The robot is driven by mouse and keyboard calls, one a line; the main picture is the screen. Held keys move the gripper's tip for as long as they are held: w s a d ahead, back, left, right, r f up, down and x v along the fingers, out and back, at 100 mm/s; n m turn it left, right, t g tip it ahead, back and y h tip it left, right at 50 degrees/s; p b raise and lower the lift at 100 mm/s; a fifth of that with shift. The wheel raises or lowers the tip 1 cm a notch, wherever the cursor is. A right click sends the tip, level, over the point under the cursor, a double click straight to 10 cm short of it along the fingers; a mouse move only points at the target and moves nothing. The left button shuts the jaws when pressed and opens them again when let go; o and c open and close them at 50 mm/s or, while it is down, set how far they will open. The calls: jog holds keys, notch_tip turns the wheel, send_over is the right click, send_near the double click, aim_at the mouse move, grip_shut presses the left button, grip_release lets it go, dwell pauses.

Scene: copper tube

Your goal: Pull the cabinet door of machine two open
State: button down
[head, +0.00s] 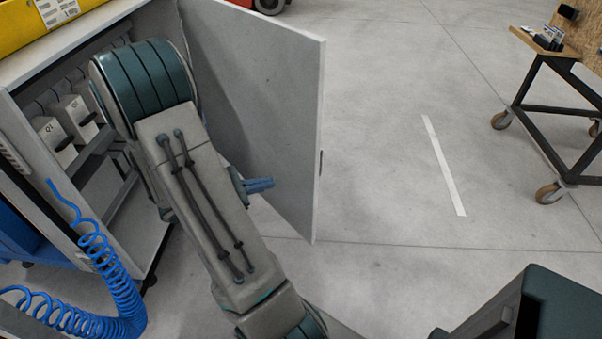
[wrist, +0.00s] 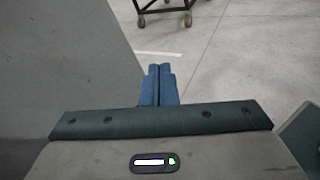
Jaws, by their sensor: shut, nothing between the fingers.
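The cabinet door (head: 270,110) is a grey panel that stands wide open, swung out to the right of the cabinet (head: 130,190). A dark mark shows on its outer edge. The cabinet's inside is partly visible, with white labelled boxes (head: 62,130). My gripper (head: 262,184) is at the door's inner face, partly hidden by my arm. In the wrist view its blue fingers (wrist: 158,85) are together and empty, and the grey door panel (wrist: 60,60) fills the left side. I cannot tell whether the gripper touches the door.
A blue coiled hose (head: 105,260) hangs at the lower left. A yellow case (head: 40,25) sits on top of the cabinet. A wheeled wooden-topped cart (head: 560,90) stands at the right. The floor (head: 385,180) between door and cart is clear, with a white line.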

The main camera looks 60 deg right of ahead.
jog(key=w+d+f+n+t+h+b, duration=0.25)
jog(key=d+f+n+h, duration=0.2)
jog(key=f, duration=0.35)
send_near(312, 161)
jog(key=shift+n+y, duration=0.25)
jog(key=shift+y, duration=0.2)
jog(key=x, duration=0.6)
jog(key=shift+s+d+r+b, duration=0.15)
jog(key=shift+d+r+b, duration=0.2)
jog(key=shift+d+r, duration=0.05)
jog(key=shift+d, duration=0.1)
